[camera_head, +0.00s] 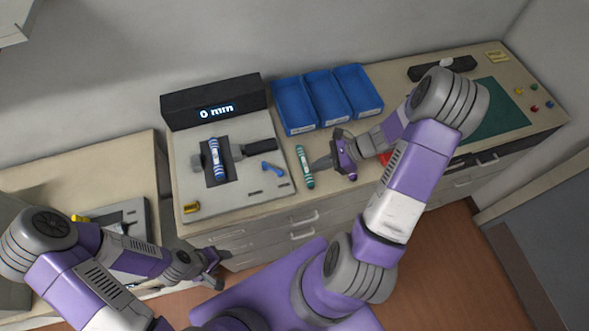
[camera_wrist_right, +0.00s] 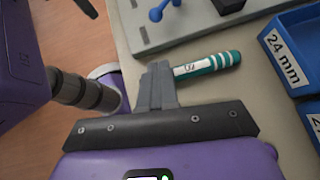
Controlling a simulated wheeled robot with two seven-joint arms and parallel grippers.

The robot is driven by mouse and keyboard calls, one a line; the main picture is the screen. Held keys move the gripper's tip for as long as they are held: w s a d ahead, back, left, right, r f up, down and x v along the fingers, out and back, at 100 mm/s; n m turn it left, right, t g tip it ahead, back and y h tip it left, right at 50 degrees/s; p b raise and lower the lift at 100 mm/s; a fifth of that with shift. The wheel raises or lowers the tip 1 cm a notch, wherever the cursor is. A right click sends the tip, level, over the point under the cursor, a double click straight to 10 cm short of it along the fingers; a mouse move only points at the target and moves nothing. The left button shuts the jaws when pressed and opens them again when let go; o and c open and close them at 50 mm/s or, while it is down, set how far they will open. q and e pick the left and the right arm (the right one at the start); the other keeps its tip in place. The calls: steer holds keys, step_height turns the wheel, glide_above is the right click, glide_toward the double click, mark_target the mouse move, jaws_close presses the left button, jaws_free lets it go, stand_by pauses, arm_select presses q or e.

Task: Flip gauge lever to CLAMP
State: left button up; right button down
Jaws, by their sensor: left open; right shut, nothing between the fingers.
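The gauge (camera_head: 232,165) is a grey plate on the counter with a black display (camera_head: 214,108) behind it reading 0 mm. Its blue lever (camera_head: 272,168) lies at the plate's right side; it also shows in the right wrist view (camera_wrist_right: 160,10). A blue-striped cartridge (camera_head: 214,160) sits in the gauge's dark slot between its jaws. My right gripper (camera_head: 318,164) is shut and empty, beside a teal-striped cartridge (camera_head: 305,167) on the counter; the wrist view shows the fingertips (camera_wrist_right: 158,72) close to this cartridge (camera_wrist_right: 207,64). My left gripper (camera_head: 216,262) is open and empty, low in front of the drawers.
Blue bins (camera_head: 327,98) stand behind the teal-striped cartridge; one is labelled 24 mm in the wrist view. A green mat (camera_head: 497,113), coloured pegs and a black device (camera_head: 442,68) are at the right. A yellow tag (camera_head: 191,207) sits at the gauge plate's front corner.

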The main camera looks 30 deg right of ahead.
mark_target(308, 176)
steer(key=x, duration=0.4)
steer(key=a, duration=0.1)
steer(key=w+a, duration=0.1)
steer(key=a, duration=0.1)
steer(key=shift+w+r, duration=0.25)
steer(key=shift+w+a, duration=0.15)
steer(key=shift+a, duration=0.25)
steer(key=shift+w, duration=0.1)
